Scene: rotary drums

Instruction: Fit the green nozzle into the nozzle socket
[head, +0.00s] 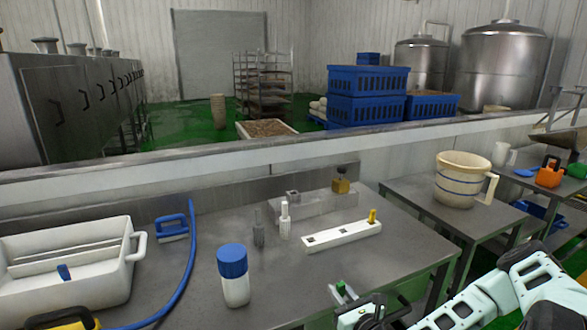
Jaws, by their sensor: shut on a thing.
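The green nozzle (341,287) shows as a small bright green piece at my gripper (346,296), low in the head view. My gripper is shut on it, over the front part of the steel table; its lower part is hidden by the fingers. A white bar (325,240) with dark square openings lies on the table beyond, with a yellow piece (372,216) upright at its right end. I cannot tell which opening is the nozzle socket.
A blue-capped white bottle (233,275), a grey bottle (259,228) and a white bottle (284,220) stand left of the bar. A blue hose (186,265) and white tub (70,290) lie further left. A bucket (462,180) stands right.

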